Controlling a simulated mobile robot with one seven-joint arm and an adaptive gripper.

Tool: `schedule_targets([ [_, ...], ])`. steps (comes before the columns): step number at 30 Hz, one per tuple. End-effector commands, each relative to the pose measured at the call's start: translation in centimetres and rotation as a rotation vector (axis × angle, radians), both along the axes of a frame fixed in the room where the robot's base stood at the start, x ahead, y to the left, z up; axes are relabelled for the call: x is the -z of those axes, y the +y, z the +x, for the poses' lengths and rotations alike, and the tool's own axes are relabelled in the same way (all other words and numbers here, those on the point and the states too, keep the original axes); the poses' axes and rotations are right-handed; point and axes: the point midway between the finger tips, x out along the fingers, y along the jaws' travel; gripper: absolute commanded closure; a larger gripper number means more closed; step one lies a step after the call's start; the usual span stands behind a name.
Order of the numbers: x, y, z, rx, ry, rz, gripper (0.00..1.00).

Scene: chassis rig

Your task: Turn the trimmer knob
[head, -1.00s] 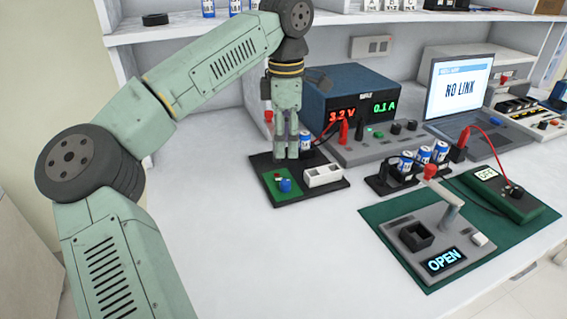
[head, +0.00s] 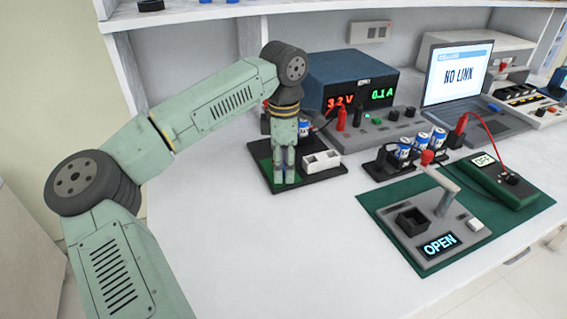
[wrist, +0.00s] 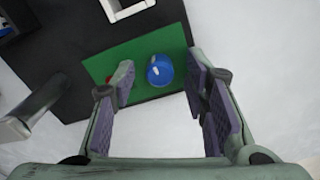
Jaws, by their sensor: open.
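The blue trimmer knob (wrist: 159,70), with a pale mark on its top, sits on a green board (wrist: 150,48) in the wrist view. The board also shows in the head view (head: 264,168), on a black base plate (head: 318,176), where my gripper hides the knob. My gripper (head: 284,180) points down over the board. In the wrist view my gripper (wrist: 162,82) is open, with one finger on each side of the knob and gaps showing between. Whether the fingertips are level with the knob, I cannot tell.
A white block (head: 321,160) stands right beside my gripper on the base plate. Behind is a power supply (head: 352,85) reading 3.2 V and 0.1 A. A fixture reading OPEN (head: 430,225) stands at right. The white bench (head: 290,250) in front is clear.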

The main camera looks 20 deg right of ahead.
Motion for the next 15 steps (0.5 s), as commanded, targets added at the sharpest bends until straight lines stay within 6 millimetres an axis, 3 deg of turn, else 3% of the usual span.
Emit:
schedule_targets([
  [4, 0.00, 0.00, -0.01, 0.000, 0.000, 0.000, 0.59],
  [15, -0.02, -0.01, -0.01, 0.000, 0.001, 0.000, 0.84],
])
